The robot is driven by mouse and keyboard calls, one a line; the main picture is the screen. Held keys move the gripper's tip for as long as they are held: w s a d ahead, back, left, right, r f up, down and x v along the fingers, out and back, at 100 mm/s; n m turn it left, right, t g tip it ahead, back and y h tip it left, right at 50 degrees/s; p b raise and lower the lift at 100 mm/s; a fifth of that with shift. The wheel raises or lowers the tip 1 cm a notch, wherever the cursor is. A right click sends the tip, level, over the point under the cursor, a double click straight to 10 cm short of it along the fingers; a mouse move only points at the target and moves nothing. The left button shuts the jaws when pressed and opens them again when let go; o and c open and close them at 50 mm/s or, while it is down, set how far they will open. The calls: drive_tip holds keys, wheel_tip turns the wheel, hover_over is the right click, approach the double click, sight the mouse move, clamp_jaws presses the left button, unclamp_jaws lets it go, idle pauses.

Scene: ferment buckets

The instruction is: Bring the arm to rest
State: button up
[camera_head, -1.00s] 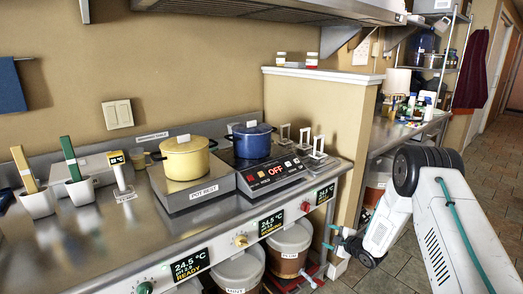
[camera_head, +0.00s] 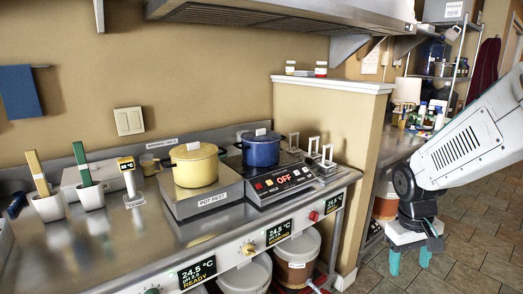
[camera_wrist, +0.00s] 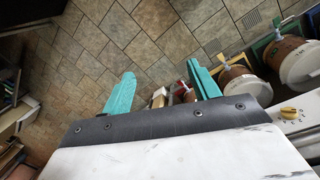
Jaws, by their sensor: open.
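My gripper (camera_head: 409,258) hangs at the right of the head view, pointing down, with its two teal fingers apart and nothing between them. My white arm comes in from the right edge above it. In the wrist view the open gripper (camera_wrist: 163,90) shows its teal fingers spread over the tiled floor, also with nothing held.
The steel counter (camera_head: 150,225) is at the left with a yellow pot (camera_head: 195,165) and a blue pot (camera_head: 261,150). Lidded buckets (camera_head: 297,255) stand below it. A half wall (camera_head: 330,125) ends the counter. The tiled floor (camera_head: 465,255) at right is clear.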

drive_tip(key=s+a+r+t, duration=0.1)
drive_tip(key=s+a+r, duration=0.2)
drive_tip(key=s+r, duration=0.3)
drive_tip(key=s+a+r+m+t+y, duration=0.1)
drive_tip(key=s+a+r, duration=0.3)
drive_tip(key=s, duration=0.9)
wheel_tip(320, 180, up, 2)
drive_tip(key=shift+s+a+r+y, duration=0.15)
drive_tip(key=shift+s+r+y, duration=0.1)
drive_tip(key=shift+s+y, duration=0.05)
